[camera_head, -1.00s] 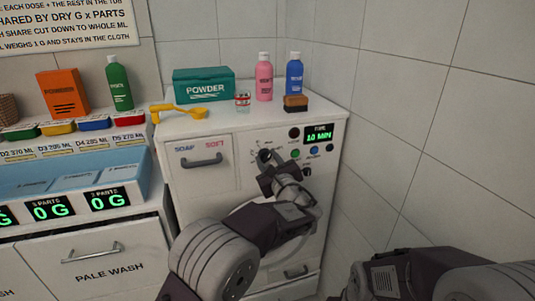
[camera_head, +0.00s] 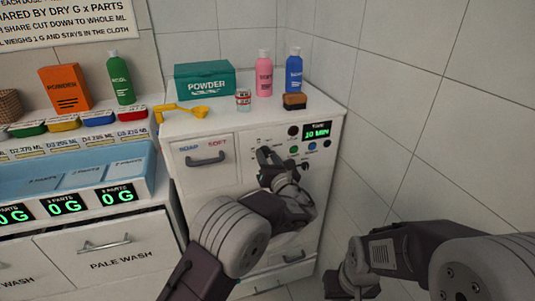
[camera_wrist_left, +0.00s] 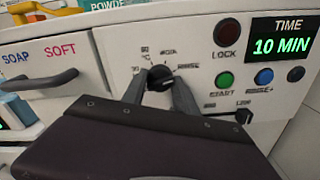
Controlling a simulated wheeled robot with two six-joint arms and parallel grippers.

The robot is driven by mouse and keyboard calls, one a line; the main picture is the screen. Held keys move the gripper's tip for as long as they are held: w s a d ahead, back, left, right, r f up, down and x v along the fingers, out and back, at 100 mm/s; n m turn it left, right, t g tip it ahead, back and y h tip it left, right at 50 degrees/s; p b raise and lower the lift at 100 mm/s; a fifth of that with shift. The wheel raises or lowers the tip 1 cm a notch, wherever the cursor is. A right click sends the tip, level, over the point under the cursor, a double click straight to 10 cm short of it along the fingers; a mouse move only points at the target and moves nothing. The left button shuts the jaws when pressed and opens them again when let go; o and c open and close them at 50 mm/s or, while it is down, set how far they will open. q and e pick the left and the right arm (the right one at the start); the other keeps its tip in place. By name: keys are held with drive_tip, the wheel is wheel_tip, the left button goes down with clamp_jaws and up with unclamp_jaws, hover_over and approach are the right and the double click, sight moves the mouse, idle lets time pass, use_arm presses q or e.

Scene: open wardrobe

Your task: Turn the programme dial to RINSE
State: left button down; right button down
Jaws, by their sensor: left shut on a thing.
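The programme dial (camera_wrist_left: 160,77) is a dark round knob on the white washing machine's (camera_head: 205,178) front panel. In the left wrist view small labels ring it, with RINSE to its upper right; the small print is blurred. My left gripper (camera_wrist_left: 161,88) is shut on the dial, one finger on each side. The fingers hide part of the knob, and I cannot tell which label its pointer faces. In the head view the left gripper (camera_head: 271,157) reaches up to the panel. My right gripper (camera_head: 345,283) is low beside the machine, away from the dial; its fingers are not clear.
Right of the dial are a red LOCK button (camera_wrist_left: 227,33), a green START button (camera_wrist_left: 225,80), a blue button (camera_wrist_left: 264,76) and a display (camera_wrist_left: 282,46) reading 10 MIN. The drawer handle (camera_wrist_left: 40,82) is left. Bottles and a powder box (camera_head: 205,80) stand on top. A tiled wall is close right.

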use_arm(q)
drive_tip(key=shift+f, duration=0.15)
idle(0.3)
drive_tip(key=c, duration=0.9)
unclamp_jaws()
drive_tip(key=shift+c, duration=0.2)
drive_tip(key=v, duration=0.9)
